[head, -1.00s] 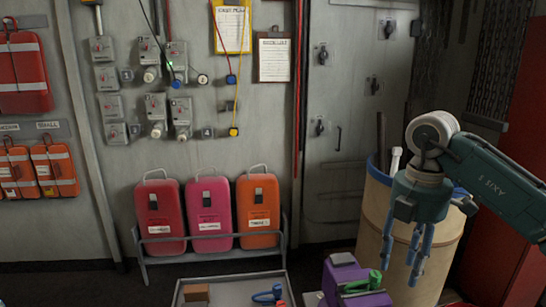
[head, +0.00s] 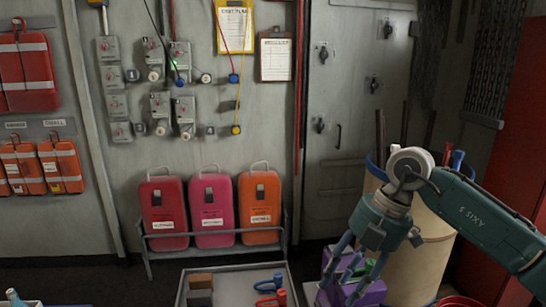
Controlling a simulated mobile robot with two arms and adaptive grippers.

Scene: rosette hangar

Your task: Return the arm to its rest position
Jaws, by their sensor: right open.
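My right arm comes in from the right edge. Its teal gripper (head: 343,270) points down with its blue fingers spread, open, and I see nothing held in it. The fingers overlap a purple box (head: 370,294) with a green-handled item on top; I cannot tell whether they touch it. My left gripper is not in view.
A tan barrel (head: 418,265) stands behind my right arm. Red, pink and orange cases (head: 260,205) stand in a rack by the wall.

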